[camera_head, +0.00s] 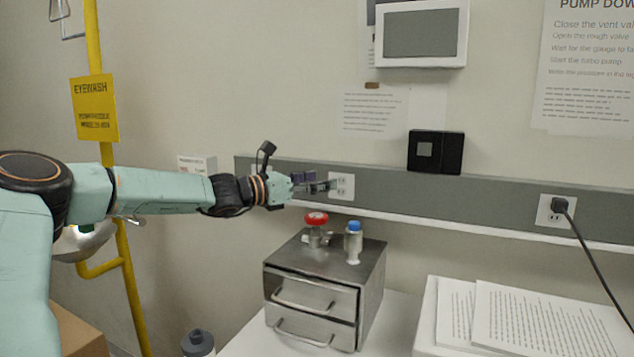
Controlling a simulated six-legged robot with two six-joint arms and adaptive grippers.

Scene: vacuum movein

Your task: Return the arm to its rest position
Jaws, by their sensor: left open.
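My left arm reaches in from the left, stretched out level in front of the wall. My left gripper (318,184) is open and empty. It is in front of the grey wall rail, close by a white outlet (342,187) in the picture; I cannot tell whether it touches the outlet. Below it stands a steel drawer cabinet (313,299) with a red-handled valve (316,219) and a blue-capped vial (354,243) on top. My right gripper is not in view.
A yellow eyewash pole (95,40) with a sign (94,108) stands behind my left arm. A cardboard box (75,335) is at the lower left. Papers (545,320) lie at the lower right. A black plug (560,205) with a cord sits in the right outlet.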

